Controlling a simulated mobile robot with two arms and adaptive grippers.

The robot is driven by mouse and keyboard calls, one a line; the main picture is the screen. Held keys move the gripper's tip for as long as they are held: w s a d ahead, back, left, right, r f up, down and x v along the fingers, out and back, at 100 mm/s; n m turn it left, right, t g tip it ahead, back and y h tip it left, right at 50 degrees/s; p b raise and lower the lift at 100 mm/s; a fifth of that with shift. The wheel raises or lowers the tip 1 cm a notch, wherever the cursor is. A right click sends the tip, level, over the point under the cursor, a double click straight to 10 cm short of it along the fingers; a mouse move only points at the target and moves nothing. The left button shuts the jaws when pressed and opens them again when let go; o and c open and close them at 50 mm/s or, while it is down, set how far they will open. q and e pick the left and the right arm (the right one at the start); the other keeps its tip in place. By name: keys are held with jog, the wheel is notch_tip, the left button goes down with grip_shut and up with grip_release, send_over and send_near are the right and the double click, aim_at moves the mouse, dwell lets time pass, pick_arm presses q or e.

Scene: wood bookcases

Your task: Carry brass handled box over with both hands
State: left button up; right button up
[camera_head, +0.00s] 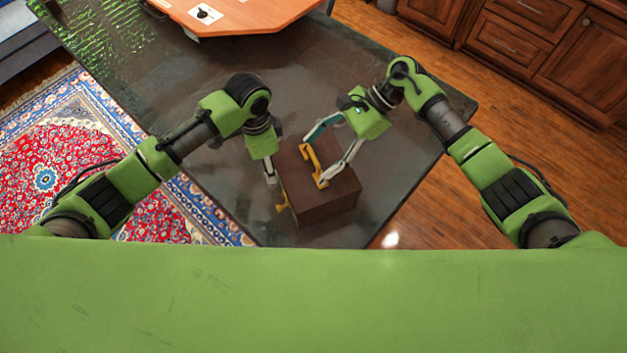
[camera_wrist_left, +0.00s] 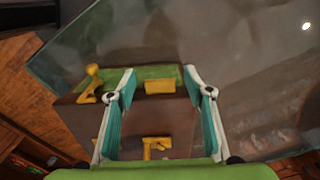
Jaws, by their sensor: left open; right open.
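The brown box (camera_head: 328,205) stands near the lower corner of the dark table. A brass handle (camera_head: 313,165) shows on its top, and more brass shows low on its left side (camera_head: 283,197). My right gripper (camera_head: 315,160) is open, its fingers spread about the top handle; contact is unclear. My left gripper (camera_head: 271,180) is at the box's left side, its fingers partly hidden. The left wrist view shows its open fingers (camera_wrist_left: 162,118) in front of the box (camera_wrist_left: 85,122), with a brass handle (camera_wrist_left: 157,146) low between them and other brass pieces (camera_wrist_left: 90,84) beyond.
The dark glossy table (camera_head: 215,85) has bare room behind and left of the box. A patterned rug (camera_head: 65,165) is left, and wooden cabinets (camera_head: 535,45) stand at the upper right.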

pick_arm(q)
jog(key=shift+f, duration=0.45)
pick_arm(e)
jog(key=shift+s+a+f, duration=0.1)
jog(key=shift+a+f, duration=0.2)
pick_arm(q)
jog(key=c, duration=1.2)
pick_arm(e)
jog(key=c, duration=1.2)
pick_arm(q)
grip_shut()
pick_arm(e)
grip_shut()
pick_arm(q)
jog(key=shift+w+r, duration=0.1)
jog(key=shift+r, duration=0.1)
pick_arm(e)
jog(key=shift+r, duration=0.25)
pick_arm(q)
jog(key=shift+r, duration=0.15)
pick_arm(e)
jog(key=shift+r, duration=0.15)
